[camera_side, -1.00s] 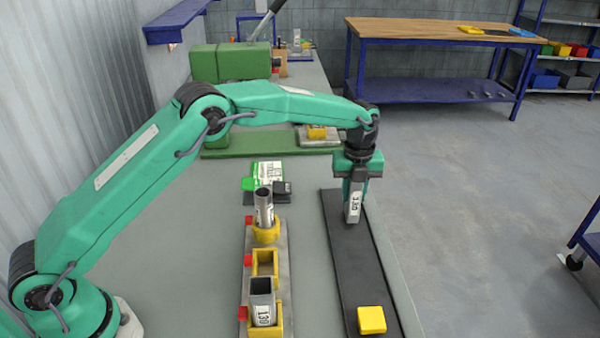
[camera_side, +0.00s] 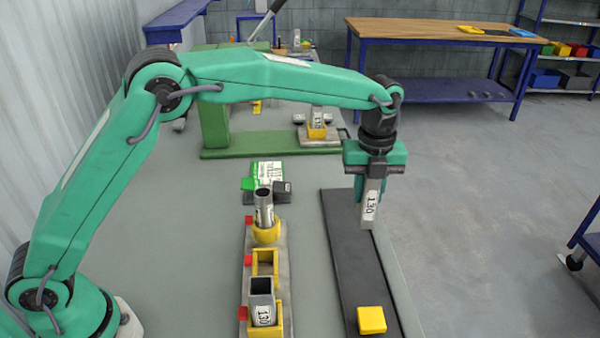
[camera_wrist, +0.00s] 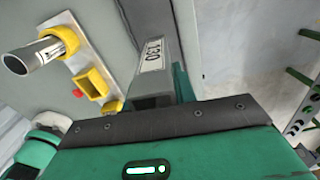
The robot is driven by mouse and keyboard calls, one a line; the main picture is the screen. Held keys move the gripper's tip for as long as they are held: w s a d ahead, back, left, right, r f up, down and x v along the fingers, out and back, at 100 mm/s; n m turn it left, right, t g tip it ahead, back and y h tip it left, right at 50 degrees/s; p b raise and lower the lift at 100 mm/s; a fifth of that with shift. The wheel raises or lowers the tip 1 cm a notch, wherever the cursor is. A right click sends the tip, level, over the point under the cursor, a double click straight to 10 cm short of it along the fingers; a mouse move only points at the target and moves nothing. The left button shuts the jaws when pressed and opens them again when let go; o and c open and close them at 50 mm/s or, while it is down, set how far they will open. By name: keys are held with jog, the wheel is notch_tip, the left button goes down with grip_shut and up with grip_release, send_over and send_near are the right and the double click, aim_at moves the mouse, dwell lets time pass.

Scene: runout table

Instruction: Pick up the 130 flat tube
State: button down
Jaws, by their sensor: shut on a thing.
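A flat grey tube with a white 130 label (camera_side: 370,208) hangs upright in my gripper (camera_side: 373,190). My gripper is shut on it above the black strip (camera_side: 338,220); the tube's lower end looks clear of the strip. In the wrist view the same tube (camera_wrist: 153,58) juts out from the jaws with its label showing; the jaw tips are partly hidden there. Another tube labelled 130 (camera_side: 262,308) stands in the nearest yellow holder of the rack (camera_side: 283,240).
A round tube (camera_side: 264,208) stands in the rack's far yellow holder; the middle holder (camera_side: 265,262) is empty. A yellow block (camera_side: 371,320) lies at the strip's near end. A green-and-white card (camera_side: 268,174) lies behind the rack. A green machine base (camera_side: 260,145) stands farther back.

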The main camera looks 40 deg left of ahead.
jog(key=shift+s+d+r, duration=0.3)
jog(key=shift+s, duration=0.05)
jog(key=shift+s+a, duration=0.1)
dwell(0.5)
